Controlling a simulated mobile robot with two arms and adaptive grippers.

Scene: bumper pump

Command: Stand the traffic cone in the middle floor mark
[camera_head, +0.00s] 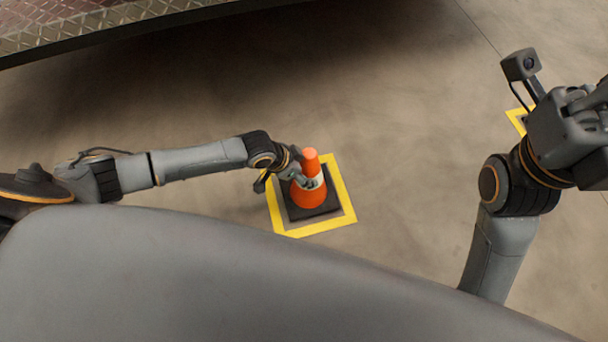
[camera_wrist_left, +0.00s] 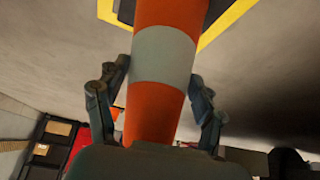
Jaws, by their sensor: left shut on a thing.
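The traffic cone (camera_head: 310,190) is orange with a white band and a dark square base. It looks upright inside a yellow square floor mark (camera_head: 347,205), its base within the yellow outline. I cannot tell whether the base touches the floor. My left gripper (camera_head: 300,179) is shut on the cone around its white band. In the left wrist view the cone (camera_wrist_left: 163,60) fills the middle, with a finger on each side of it. My right gripper (camera_head: 590,100) is at the right edge, away from the cone; its fingers are not clear.
Another yellow floor mark (camera_head: 516,117) shows partly behind my right arm. A metal tread-plate platform (camera_head: 90,30) runs along the top left. The concrete floor around the cone is clear. Dark shelving and red objects (camera_wrist_left: 78,145) show in the left wrist view.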

